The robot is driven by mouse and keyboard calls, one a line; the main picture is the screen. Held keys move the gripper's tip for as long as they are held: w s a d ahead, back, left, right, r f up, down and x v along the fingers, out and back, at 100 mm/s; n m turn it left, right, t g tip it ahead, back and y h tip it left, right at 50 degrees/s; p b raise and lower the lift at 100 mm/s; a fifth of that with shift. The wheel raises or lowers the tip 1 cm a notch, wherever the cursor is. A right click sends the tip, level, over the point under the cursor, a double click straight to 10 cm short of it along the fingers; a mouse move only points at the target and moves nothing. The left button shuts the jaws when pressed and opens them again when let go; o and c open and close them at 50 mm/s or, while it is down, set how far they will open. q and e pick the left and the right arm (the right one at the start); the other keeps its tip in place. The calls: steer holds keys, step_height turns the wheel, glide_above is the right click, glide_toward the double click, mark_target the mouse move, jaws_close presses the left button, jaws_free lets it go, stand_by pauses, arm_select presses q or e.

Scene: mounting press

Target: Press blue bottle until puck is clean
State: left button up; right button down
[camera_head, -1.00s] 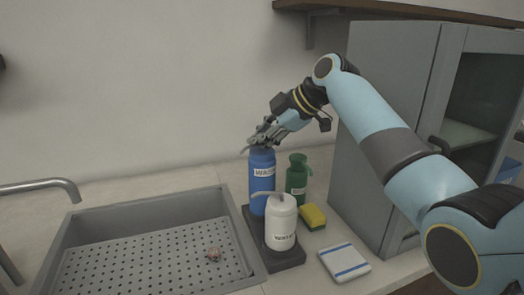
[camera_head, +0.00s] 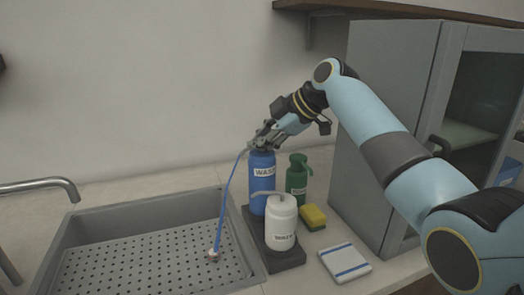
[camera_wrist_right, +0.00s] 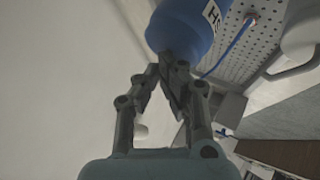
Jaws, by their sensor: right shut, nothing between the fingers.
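The blue bottle (camera_head: 262,184) with a white label stands upright behind the white bottle. My right gripper (camera_head: 262,142) is shut, with its fingertips against the top of the blue bottle. In the right wrist view the closed fingers (camera_wrist_right: 163,64) meet at the blue bottle's (camera_wrist_right: 186,26) dark top. A thin blue stream (camera_head: 229,196) arcs from the bottle's top down into the sink. It lands on the small pinkish puck (camera_head: 213,254) on the perforated sink floor. The puck is too small to judge how clean it is. My left gripper is not in view.
A white bottle (camera_head: 280,224) stands on the dark tray (camera_head: 289,258) in front of the blue one. A green bottle (camera_head: 297,178), a yellow sponge (camera_head: 312,217) and a folded cloth (camera_head: 345,262) are to the right. The sink (camera_head: 78,225) lies left, the grey cabinet (camera_head: 385,120) right.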

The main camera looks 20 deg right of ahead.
mark_target(261, 153)
stand_by(0.3)
steer(key=shift+r+p, duration=0.8)
steer(key=shift+r, duration=0.1)
steer(key=shift+r, duration=0.1)
step_height(261, 153, up, 5)
steer(key=p, duration=0.4)
stand_by(0.4)
